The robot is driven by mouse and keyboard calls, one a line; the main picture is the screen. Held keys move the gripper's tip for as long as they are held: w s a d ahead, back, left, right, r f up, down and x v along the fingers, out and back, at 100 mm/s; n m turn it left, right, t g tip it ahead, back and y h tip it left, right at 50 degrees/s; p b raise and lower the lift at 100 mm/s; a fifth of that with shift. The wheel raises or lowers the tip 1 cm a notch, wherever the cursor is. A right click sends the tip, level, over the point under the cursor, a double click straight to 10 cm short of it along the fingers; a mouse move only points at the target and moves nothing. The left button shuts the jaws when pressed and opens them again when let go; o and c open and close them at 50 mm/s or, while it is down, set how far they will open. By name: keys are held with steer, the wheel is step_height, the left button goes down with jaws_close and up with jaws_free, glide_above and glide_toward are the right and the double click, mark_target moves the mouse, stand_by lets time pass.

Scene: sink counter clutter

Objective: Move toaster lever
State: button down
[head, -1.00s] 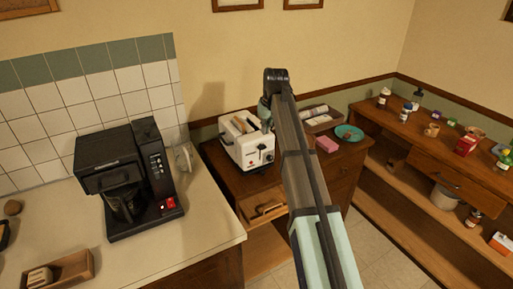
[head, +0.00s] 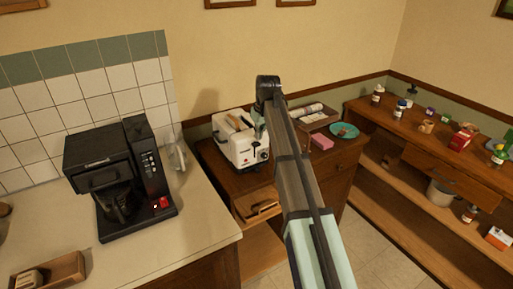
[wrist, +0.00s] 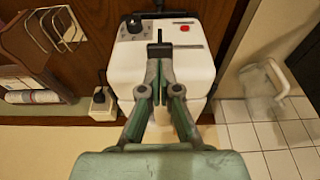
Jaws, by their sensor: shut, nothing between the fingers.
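The white toaster (head: 236,152) stands on the wooden cabinet beside the counter, with bread-coloured slices showing in its top. In the wrist view the toaster (wrist: 125,62) fills the middle, its control end toward the top of the picture. That end carries a red button (wrist: 184,28) and a black knob-like part (wrist: 135,24), which may be the lever; I cannot tell for sure. My gripper (wrist: 160,48) is shut and empty, its dark fingertips over the toaster near the control end. Contact cannot be told. My fingers hide part of the toaster's top.
A black coffee maker (head: 95,165) stands on the counter left of the toaster. The drawer (head: 257,205) below is partly open. Shelves with bottles line the right wall.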

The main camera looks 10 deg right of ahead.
mark_target(258, 149)
steer(key=shift+b+x, duration=0.55)
steer(key=shift+x, duration=0.85)
steer(key=shift+f, duration=0.1)
steer(key=b+x, duration=0.1)
steer(key=x, duration=0.1)
steer(key=s+b+x, duration=0.1)
steer(key=x, duration=0.2)
steer(key=shift+s+d+f, duration=0.15)
steer(key=shift+d+f, duration=0.1)
steer(key=shift+f, duration=0.2)
steer(key=shift+r, duration=0.25)
steer(key=s, duration=0.1)
steer(key=s+d+r+p, duration=0.1)
steer(key=shift+s+p, duration=0.3)
steer(key=shift+s, duration=0.05)
steer(key=v, duration=1.2)
